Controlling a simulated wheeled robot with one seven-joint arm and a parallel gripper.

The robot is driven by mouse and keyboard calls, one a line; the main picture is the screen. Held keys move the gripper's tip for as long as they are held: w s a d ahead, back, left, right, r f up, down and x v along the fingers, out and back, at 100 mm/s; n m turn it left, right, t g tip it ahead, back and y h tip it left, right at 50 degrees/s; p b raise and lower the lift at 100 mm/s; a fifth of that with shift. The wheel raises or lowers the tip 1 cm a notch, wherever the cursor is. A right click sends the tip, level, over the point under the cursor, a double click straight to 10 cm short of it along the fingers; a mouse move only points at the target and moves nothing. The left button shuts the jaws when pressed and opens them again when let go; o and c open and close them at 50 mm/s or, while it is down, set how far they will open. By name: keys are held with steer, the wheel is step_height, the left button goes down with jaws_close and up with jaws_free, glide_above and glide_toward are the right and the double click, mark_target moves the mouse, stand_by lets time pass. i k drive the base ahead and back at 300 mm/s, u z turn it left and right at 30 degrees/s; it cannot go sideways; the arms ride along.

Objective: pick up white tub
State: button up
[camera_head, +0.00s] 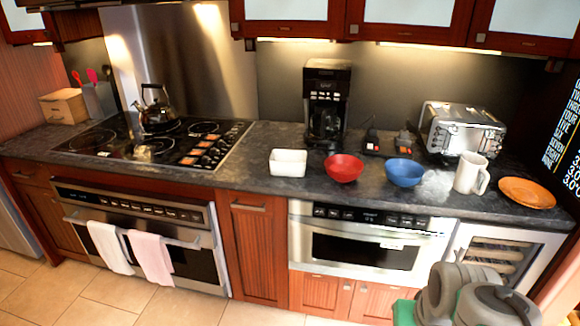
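The white tub (288,168) is a small, squarish, open container. It sits upright on the dark countertop, just left of a red bowl, near the counter's front edge. A narrow gap seems to part it from the bowl. Grey, rounded links of my own arm show at the bottom right corner, well away from the tub. My gripper's fingers do not show in this view.
The red bowl (343,168), blue bowl (405,173), white mug (470,173) and orange plate (527,193) stand to the tub's right. A coffee maker (326,100) and toaster (462,130) are behind. The stovetop (205,143) lies left. Tile floor is open in front.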

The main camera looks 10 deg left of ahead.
mark_target(289, 164)
steer(key=u, duration=0.6)
steer(key=i, duration=0.75)
steer(key=u, duration=1.25)
steer(key=i, duration=1.85)
steer(key=u, duration=0.15)
